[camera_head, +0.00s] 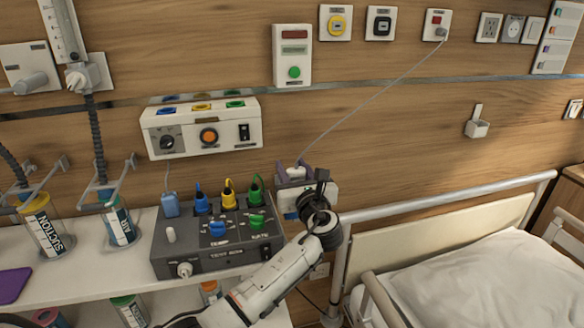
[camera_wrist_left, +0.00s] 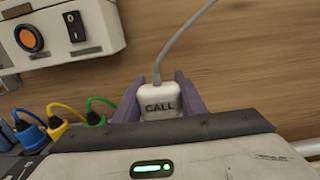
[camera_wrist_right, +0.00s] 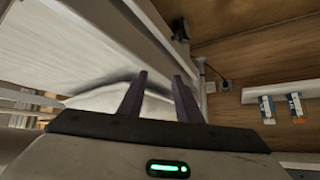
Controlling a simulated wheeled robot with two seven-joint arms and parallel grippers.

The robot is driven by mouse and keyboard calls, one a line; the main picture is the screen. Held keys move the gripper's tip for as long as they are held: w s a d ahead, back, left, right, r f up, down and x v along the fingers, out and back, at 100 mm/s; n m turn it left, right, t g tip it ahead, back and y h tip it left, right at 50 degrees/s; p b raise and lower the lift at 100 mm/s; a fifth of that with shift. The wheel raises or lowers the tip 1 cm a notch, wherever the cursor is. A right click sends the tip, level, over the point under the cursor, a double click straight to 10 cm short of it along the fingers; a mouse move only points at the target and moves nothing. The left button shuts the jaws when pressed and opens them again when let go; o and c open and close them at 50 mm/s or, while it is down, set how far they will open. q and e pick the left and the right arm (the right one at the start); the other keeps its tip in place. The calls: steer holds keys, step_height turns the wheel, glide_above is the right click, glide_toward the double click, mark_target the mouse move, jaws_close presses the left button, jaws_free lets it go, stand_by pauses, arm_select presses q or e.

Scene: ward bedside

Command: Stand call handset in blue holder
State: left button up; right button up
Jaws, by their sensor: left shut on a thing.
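The white call handset (camera_wrist_left: 160,102), marked CALL, is between the purple fingers of my left gripper (camera_head: 294,172). It also shows in the head view (camera_head: 296,172), upright or nearly so, with a thin grey cord from its top. My left gripper is shut on it, just right of the grey device box. The handset's lower end is hidden behind the gripper body. I cannot make out a blue holder with certainty; a little blue shows below the gripper, but I cannot tell what it is. My right gripper (camera_wrist_right: 162,80) is open and empty in the right wrist view.
The grey device box (camera_head: 200,263) with blue, yellow and green plugs stands on the white shelf (camera_head: 70,280), left of my left gripper. The cord runs to a wall socket (camera_head: 437,26). A bed rail (camera_head: 450,200) and bed are to the right. A white wall bracket (camera_head: 477,125) is empty.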

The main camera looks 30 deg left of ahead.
arm_select(q)
steer(key=shift+r+p, duration=0.1)
steer(key=shift+p, duration=0.3)
arm_select(e)
steer(key=shift+r, duration=0.4)
arm_select(q)
steer(key=shift+f, duration=0.2)
stand_by(0.4)
steer(key=o, duration=1.2)
steer(key=v, duration=0.2)
steer(key=shift+s+d+f, duration=0.1)
steer(key=shift+s+d, duration=0.1)
steer(key=shift+d, duration=0.1)
steer(key=v, duration=0.7)
steer(key=shift+s+d, duration=0.2)
steer(key=shift+s, duration=0.05)
arm_select(e)
steer(key=shift+s+d+f, duration=0.15)
steer(key=shift+d+f, duration=0.15)
steer(key=shift+f, duration=0.2)
arm_select(q)
steer(key=shift+s, duration=0.1)
